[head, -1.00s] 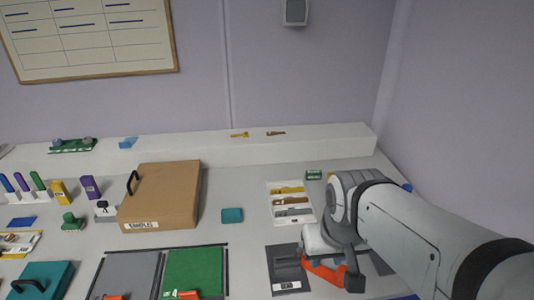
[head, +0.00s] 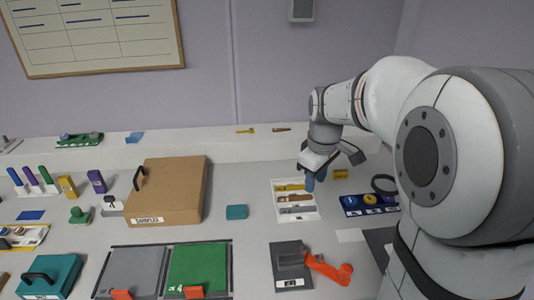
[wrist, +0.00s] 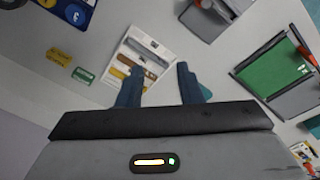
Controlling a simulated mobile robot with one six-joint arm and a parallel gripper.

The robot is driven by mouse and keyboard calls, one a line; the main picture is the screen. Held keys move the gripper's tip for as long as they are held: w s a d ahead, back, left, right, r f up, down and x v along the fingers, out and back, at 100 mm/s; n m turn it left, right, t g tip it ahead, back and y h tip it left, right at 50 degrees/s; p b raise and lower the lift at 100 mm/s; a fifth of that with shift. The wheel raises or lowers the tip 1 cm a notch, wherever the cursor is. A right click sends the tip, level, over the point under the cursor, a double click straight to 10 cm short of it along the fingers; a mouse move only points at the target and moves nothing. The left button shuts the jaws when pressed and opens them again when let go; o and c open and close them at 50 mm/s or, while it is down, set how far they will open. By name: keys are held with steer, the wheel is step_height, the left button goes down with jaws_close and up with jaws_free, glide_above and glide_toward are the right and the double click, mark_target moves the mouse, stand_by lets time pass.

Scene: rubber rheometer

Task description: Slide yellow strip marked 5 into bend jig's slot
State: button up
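A yellow strip (head: 290,187) lies at the back of a white tray (head: 285,217), with brown and grey strips in front of it. Its mark is too small to read. Another yellow strip (head: 245,131) lies on the back ledge. The bend jig (head: 288,254) is a dark grey block with a slot and an orange lever (head: 328,268), in front of the tray. My gripper (head: 315,180) is above the tray's back right edge. In the wrist view its two blue fingers (wrist: 158,88) are apart with nothing between them, and the tray (wrist: 152,38) shows beyond them.
A yellow block (head: 340,174) and a blue holder (head: 368,204) with round pieces stand right of the tray. A teal block (head: 236,212) and a brown samples box (head: 163,196) stand to its left. The bench between tray and jig is clear.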

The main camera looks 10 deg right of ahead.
steer(key=w+d+f+n, duration=0.1)
steer(key=w+f+n, duration=0.15)
steer(key=w, duration=0.35)
steer(key=w+d+f+n, duration=0.1)
steer(key=w+f+n, duration=0.15)
steer(key=w, duration=0.35)
steer(key=n+g+p, duration=0.1)
steer(key=n, duration=0.3)
glide_toward(294, 187)
steer(key=d, duration=0.3)
steer(key=shift+w+d+f+n, duration=0.2)
steer(key=shift+w+d+n, duration=0.1)
steer(key=shift+n, duration=0.1)
step_height(294, 187, down, 8)
steer(key=shift+a+r+p, duration=0.1)
steer(key=shift+a+p, duration=0.05)
steer(key=shift+p, duration=0.8)
steer(key=shift+c, duration=0.2)
jaws_close()
